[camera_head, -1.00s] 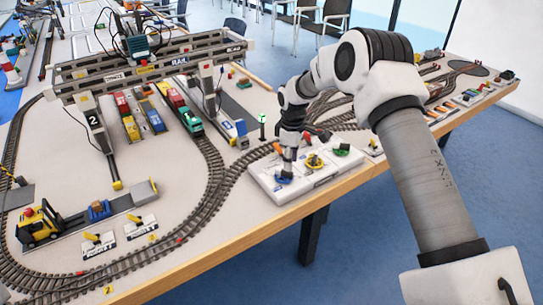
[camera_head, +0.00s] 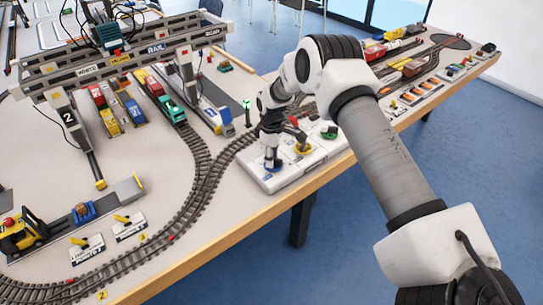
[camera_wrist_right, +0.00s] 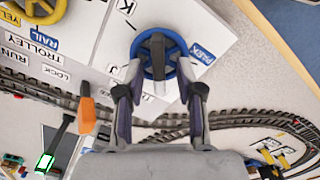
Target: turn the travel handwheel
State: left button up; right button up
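A blue handwheel (camera_wrist_right: 158,50) sits on a white control panel (camera_head: 262,180), near a label reading PARK in the right wrist view. My right gripper (camera_head: 271,160) points down at this blue wheel. In the right wrist view its two fingers (camera_wrist_right: 159,75) are apart, one on either side of the wheel, with the tips at or near its rim. I cannot tell whether they press on it. A yellow handwheel (camera_head: 303,149) and a green knob (camera_head: 329,132) are farther along the panel. The wheel labels are only partly readable. My left gripper is not in view.
A grey gantry crane (camera_head: 120,62) spans the tracks on the left. Toy train wagons (camera_head: 150,88) stand under it. A yellow forklift (camera_head: 22,235) is at the lower left. An orange-tipped lever (camera_wrist_right: 87,108) is close to the gripper. The table's wooden edge (camera_head: 230,240) runs beside the panel.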

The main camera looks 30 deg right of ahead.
grip_shut()
jog(key=shift+m, duration=0.4)
jog(key=m, duration=0.2)
jog(key=shift+f+m, duration=0.1)
jog(key=shift+m, duration=0.3)
jog(key=m, duration=0.3)
jog(key=shift+d+m, duration=0.15)
jog(key=shift+m, duration=0.15)
jog(key=m+p, duration=0.1)
jog(key=m, duration=0.5)
jog(key=shift+s+d, duration=0.1)
jog(key=shift+d, duration=0.05)
jog(key=shift+m, duration=0.4)
jog(key=shift+o, duration=1)
grip_release()
jog(key=shift+f, duration=0.1)
